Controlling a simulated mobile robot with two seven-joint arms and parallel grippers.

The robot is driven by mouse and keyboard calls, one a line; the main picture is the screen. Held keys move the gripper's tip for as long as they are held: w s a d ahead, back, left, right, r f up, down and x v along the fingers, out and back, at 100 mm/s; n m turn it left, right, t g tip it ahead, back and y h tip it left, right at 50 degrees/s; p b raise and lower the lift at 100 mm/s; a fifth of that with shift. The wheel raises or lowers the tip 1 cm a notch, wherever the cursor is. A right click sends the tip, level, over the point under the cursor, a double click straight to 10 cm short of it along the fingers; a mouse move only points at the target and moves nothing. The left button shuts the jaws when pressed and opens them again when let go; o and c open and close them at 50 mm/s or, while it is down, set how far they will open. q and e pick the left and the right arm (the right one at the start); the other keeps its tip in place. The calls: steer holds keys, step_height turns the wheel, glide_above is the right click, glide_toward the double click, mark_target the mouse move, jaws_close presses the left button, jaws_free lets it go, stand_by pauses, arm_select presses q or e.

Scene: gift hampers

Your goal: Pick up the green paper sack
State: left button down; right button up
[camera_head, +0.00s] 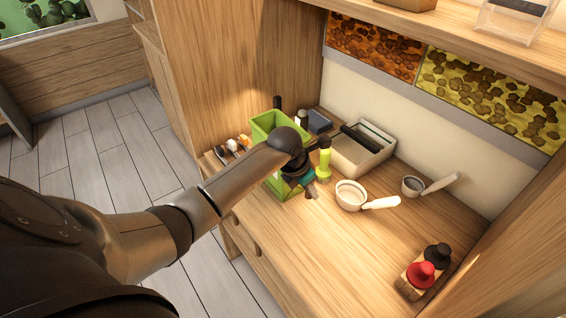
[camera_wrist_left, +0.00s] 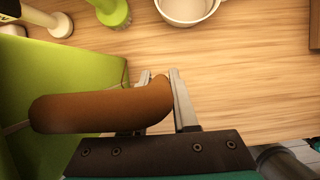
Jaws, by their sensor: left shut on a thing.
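The green paper sack (camera_head: 268,121) stands on the wooden counter in the head view, partly hidden behind my left arm. In the left wrist view its green side (camera_wrist_left: 50,75) fills the left. A thick brown rounded handle (camera_wrist_left: 90,110) runs along it, and it appears to belong to the sack. My left gripper (camera_head: 311,190) is at the sack's near right side. In the left wrist view the gripper's fingers (camera_wrist_left: 160,76) are shut around the right end of the brown handle. My right gripper is not in view.
A green brush (camera_head: 324,163) stands close to my left gripper. A white pan (camera_head: 352,194) and an open box (camera_head: 362,150) are to the right. Red and black knobbed objects (camera_head: 424,273) sit at the front right. The counter's middle front is clear.

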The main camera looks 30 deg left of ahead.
arm_select(q)
steer(key=shift+w+r, duration=0.1)
steer(key=shift+r, duration=0.15)
steer(key=shift+r, duration=1.05)
step_height(320, 180, up, 18)
steer(key=p, duration=0.1)
steer(key=shift+f+p, duration=0.25)
steer(key=shift+p, duration=0.1)
stand_by(0.3)
